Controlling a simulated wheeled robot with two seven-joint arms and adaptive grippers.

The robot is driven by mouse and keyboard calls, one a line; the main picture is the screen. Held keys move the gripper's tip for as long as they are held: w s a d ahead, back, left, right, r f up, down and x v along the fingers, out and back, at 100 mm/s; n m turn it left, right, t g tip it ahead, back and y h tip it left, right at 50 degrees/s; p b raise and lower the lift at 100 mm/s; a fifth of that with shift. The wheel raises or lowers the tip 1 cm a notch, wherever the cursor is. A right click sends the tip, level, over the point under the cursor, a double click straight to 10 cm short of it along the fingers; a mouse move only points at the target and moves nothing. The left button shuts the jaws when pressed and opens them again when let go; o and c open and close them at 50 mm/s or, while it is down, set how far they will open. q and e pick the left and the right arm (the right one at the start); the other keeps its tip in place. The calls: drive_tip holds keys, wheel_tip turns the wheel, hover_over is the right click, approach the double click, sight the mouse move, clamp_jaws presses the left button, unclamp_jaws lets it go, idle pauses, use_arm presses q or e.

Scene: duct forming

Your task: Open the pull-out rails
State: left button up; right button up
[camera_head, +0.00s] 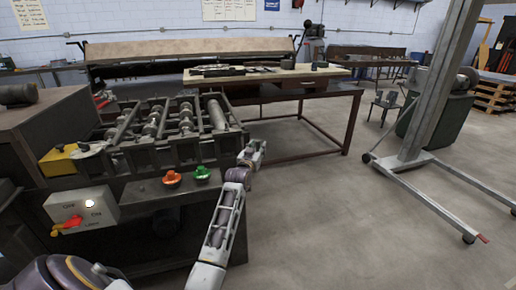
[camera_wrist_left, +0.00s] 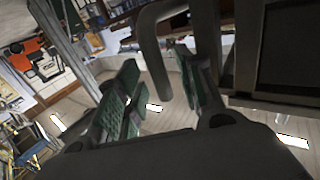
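The forming machine (camera_head: 170,135) stands at the left with several rollers across its open top. My left gripper (camera_head: 255,152) is at the machine's near right end, small and partly blended with the arm in the head view. In the left wrist view, my left gripper (camera_wrist_left: 162,88) has its two green-padded fingers apart. A bent grey bar handle (camera_wrist_left: 152,55) reaches down between the fingers, with a visible gap to the left finger; contact with the right finger cannot be told. The rails cannot be clearly made out. My right gripper is in neither view.
A control box (camera_head: 82,213) with a red switch, plus red (camera_head: 172,178) and green (camera_head: 202,173) buttons, sits on the machine's near side. A work table (camera_head: 300,85) stands behind. A metal lift post (camera_head: 430,90) with legs is at the right. The floor between is clear.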

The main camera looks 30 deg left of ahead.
use_arm(q)
drive_tip(key=shift+w+a, duration=0.2)
drive_tip(key=shift+w, duration=0.45)
clamp_jaws()
